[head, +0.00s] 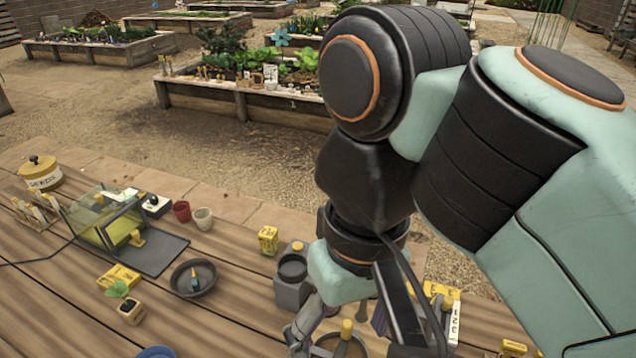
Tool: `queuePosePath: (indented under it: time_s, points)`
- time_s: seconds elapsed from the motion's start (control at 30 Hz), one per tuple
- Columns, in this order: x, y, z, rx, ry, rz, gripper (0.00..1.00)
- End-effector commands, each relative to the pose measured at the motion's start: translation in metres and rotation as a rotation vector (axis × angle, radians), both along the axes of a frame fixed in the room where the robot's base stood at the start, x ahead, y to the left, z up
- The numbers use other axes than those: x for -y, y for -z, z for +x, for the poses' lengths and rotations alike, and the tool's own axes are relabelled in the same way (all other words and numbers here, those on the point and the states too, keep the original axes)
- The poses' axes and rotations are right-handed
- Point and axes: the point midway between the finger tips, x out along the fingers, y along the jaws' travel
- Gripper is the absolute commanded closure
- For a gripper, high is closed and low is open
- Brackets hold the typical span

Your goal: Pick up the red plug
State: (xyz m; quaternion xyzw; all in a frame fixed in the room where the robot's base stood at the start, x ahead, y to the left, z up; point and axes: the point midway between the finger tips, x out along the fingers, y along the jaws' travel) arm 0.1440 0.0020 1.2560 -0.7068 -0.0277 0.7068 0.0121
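I cannot make out a thing that is surely a red plug. The only clearly red thing is a small red cup-like piece (181,211), upright on the wooden table (225,330), beside a similar cream cup (203,218). My gripper (335,340) is at the bottom middle, to the right of and nearer than the red piece, well apart from it. A grey finger shows on its left side. My arm and the picture's lower edge hide much of it, so its opening is unclear. A yellow-knobbed thing (346,330) shows near the fingers.
A glass-sided box (105,222) on a dark mat stands left. A round dark dish (193,278) holds a small tool. A yellow seed tin (41,173) is far left. Raised beds lie beyond.

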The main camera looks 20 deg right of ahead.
Motion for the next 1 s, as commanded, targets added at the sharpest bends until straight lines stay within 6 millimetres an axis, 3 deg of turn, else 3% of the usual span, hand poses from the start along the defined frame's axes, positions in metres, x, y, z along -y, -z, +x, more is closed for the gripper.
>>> queuePosePath:
  time_s: [0.27, 0.37, 0.5, 0.67, 0.9, 0.97, 1.0]
  points:
    - [0.038, -0.004, 0.026, 0.003, 0.155, -0.017, 0.33]
    - [0.061, -0.005, 0.035, 0.001, 0.225, -0.025, 0.33]
    - [0.106, -0.004, 0.043, -0.002, 0.342, -0.037, 0.33]
    - [0.157, -0.002, 0.039, -0.009, 0.456, -0.046, 0.33]
    - [0.220, 0.004, 0.016, -0.017, 0.591, -0.053, 0.33]
    - [0.234, 0.006, 0.008, -0.020, 0.622, -0.053, 0.33]
    - [0.230, 0.019, 0.010, -0.022, 0.611, -0.051, 0.33]
